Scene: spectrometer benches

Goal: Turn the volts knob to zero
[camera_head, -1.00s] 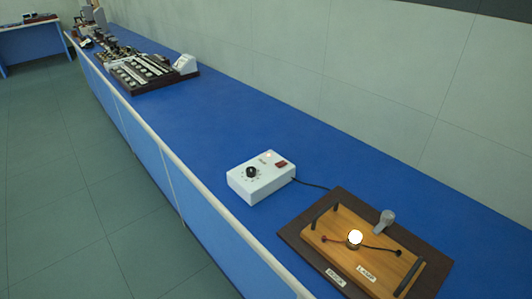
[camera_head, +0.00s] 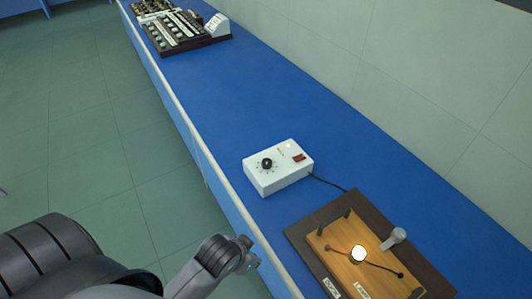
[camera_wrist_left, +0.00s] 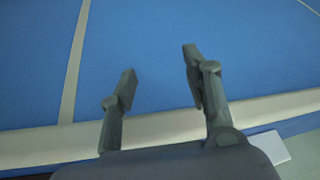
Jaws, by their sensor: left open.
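The volts knob (camera_head: 267,163) is a black round knob on top of a white power supply box (camera_head: 279,176), which stands on the blue bench. Dial marks ring the knob, but its setting is too small to read. My left gripper (camera_head: 248,255) is beside the bench's front edge, left of and nearer than the box, apart from the knob. In the left wrist view my gripper (camera_wrist_left: 160,80) has its two fingers spread with nothing between them. My right gripper is not in view.
The blue bench (camera_head: 235,95) between is clear. A pale strip (camera_head: 190,130) edges it.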

